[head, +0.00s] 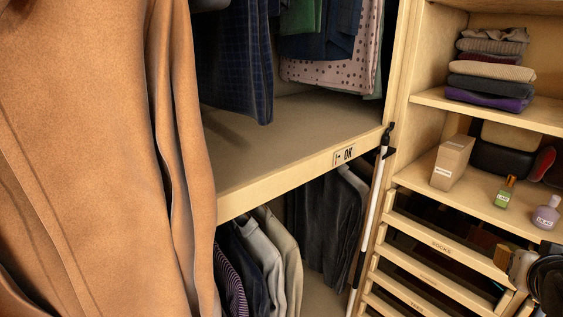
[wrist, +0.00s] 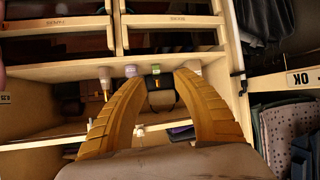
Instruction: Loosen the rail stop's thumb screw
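I cannot make out the rail stop or its thumb screw in either view. A large tan coat hangs close in front at the left of the head view and hides what is behind it. My gripper (wrist: 160,78) shows in the wrist view as two curved orange fingers with a gap between their tips. It is open, and I see nothing clearly held. A small black object with an orange mark (wrist: 156,84) appears between the tips; I cannot tell its distance. In the head view, a dark and tan part at the lower right edge may be my arm's end.
A shelf edge bears an "OK" label (head: 343,155). A white pole with a black hook (head: 370,205) leans by the divider. Shelves at the right hold folded clothes (head: 490,85), a box (head: 452,162) and bottles (head: 505,192) above drawers (head: 440,244). Clothes hang below (head: 262,250).

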